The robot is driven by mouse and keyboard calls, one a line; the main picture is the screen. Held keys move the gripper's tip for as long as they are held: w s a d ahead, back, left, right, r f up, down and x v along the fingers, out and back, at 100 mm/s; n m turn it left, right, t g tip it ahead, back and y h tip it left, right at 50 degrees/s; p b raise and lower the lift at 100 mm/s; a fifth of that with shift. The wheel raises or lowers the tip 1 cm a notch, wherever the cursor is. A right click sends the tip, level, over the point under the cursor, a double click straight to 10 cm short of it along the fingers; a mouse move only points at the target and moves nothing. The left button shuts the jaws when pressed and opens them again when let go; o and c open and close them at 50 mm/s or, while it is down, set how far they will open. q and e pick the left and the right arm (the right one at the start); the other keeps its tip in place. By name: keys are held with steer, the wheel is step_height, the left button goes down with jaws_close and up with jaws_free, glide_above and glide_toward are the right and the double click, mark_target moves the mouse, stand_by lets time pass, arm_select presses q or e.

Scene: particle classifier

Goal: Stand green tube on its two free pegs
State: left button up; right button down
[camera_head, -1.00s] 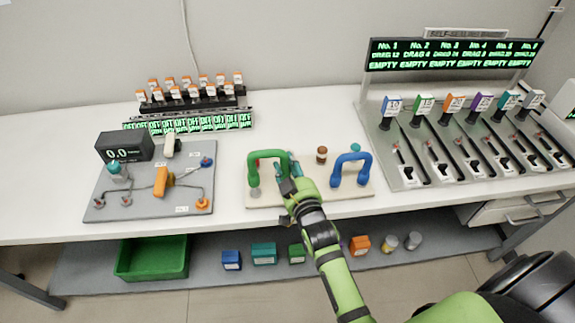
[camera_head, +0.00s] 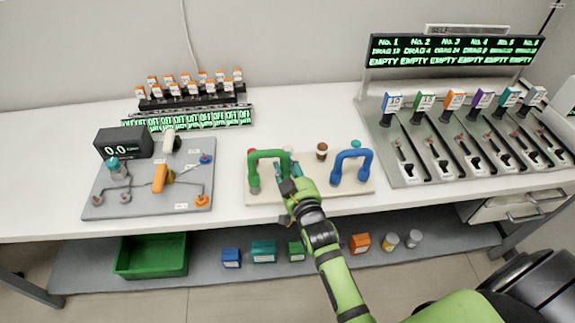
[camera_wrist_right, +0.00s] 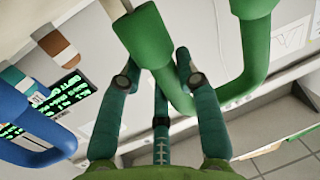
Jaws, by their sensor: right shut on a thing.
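The green tube (camera_head: 268,154) is an upside-down U above the left part of a pale board (camera_head: 312,194). My right gripper (camera_head: 285,178) is shut on it near its right leg; the wrist view shows the fingers (camera_wrist_right: 160,85) around the green tube (camera_wrist_right: 150,40). The left leg's lower end is over or at a small grey spot on the board; I cannot tell whether they touch. The right leg's lower end is hidden by my gripper. My left gripper is not in view.
A blue tube (camera_head: 351,167) of the same shape stands on the board's right. A brown cap (camera_head: 322,150), a teal cap (camera_head: 356,144) and a red cap (camera_head: 252,152) are at the back. A grey panel with valves (camera_head: 190,209) lies left, a lever rack (camera_head: 385,135) right.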

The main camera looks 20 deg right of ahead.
steer(key=shift+f+b, duration=0.65)
steer(key=shift+f, duration=0.4)
steer(key=c, duration=0.8)
jaws_free()
steer(key=s+a+r, duration=0.1)
steer(key=s, duration=1.1)
